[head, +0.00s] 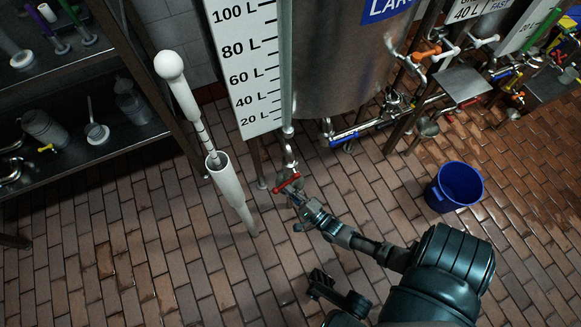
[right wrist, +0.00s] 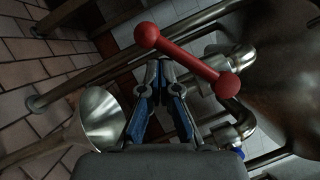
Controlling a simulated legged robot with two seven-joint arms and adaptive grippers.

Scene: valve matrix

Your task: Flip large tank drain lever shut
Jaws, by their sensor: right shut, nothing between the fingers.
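The large tank (head: 345,60) is a metal cylinder at the top of the head view. A red lever (head: 288,183) sits on a pipe low beside its level gauge. In the right wrist view the red lever (right wrist: 190,62) is a bar with a ball at each end, slanting down to the right. My right gripper (head: 298,198) is shut and empty, right at the lever in the head view. In the right wrist view its blue-sided fingertips (right wrist: 160,68) lie just below the bar. I cannot tell whether they touch it. My left gripper is not in view.
A white level gauge (head: 245,75) hangs left of the tank. A white tube with a ball top (head: 228,183) stands left of the lever. A blue bucket (head: 454,188) stands on the tiled floor at right. A metal funnel (right wrist: 98,118) is left of the fingers. Shelves (head: 80,140) fill the left.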

